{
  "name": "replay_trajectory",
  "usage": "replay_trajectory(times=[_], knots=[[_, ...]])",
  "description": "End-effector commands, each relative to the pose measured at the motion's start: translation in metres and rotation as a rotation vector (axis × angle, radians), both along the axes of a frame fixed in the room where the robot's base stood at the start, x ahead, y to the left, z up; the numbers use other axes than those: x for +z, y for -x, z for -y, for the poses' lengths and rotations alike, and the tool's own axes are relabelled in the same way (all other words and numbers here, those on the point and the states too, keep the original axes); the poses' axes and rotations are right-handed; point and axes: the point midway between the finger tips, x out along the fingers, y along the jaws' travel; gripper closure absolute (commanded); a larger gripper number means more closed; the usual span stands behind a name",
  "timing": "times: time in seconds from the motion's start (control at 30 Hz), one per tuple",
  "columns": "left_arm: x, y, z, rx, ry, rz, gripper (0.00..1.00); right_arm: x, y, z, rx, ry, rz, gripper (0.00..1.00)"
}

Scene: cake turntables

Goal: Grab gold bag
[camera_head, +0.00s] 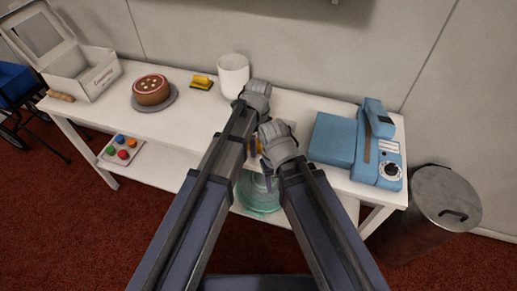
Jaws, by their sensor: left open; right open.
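My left gripper (257,93) is over the middle of the table, right of the white pot, and is open. Neither gripper visibly holds anything.
The white table (190,117) holds an open white box (97,77), a brown cake (151,89), a yellow item (202,82), a white pot (233,75) and a blue machine (376,150). A greenish glass stack (258,196) is on the lower shelf. A metal bin (441,200) stands right.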

Motion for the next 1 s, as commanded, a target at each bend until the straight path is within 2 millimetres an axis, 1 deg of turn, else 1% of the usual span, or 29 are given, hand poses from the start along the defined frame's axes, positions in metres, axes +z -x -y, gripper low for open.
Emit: replay_trajectory(times=[0.13,0.17,0.87,1.0], knots=[[0.0014,0.0001,0.0002,0.0,0.0,0.0,0.0,0.0014,0.0,0.0,0.0,0.0,0.0,0.4],[0.0014,0.0001,0.0002,0.0,0.0,0.0,0.02,0.0014,0.0,0.0,0.0,0.0,0.0,0.4],[0.0013,0.0001,0.0002,0.0,0.0,0.0,0.81,0.0013,0.0,0.0,0.0,0.0,0.0,0.4],[0.0014,0.0001,0.0002,0.0,0.0,0.0,0.81,0.0013,0.0,0.0,0.0,0.0,0.0,0.4]])
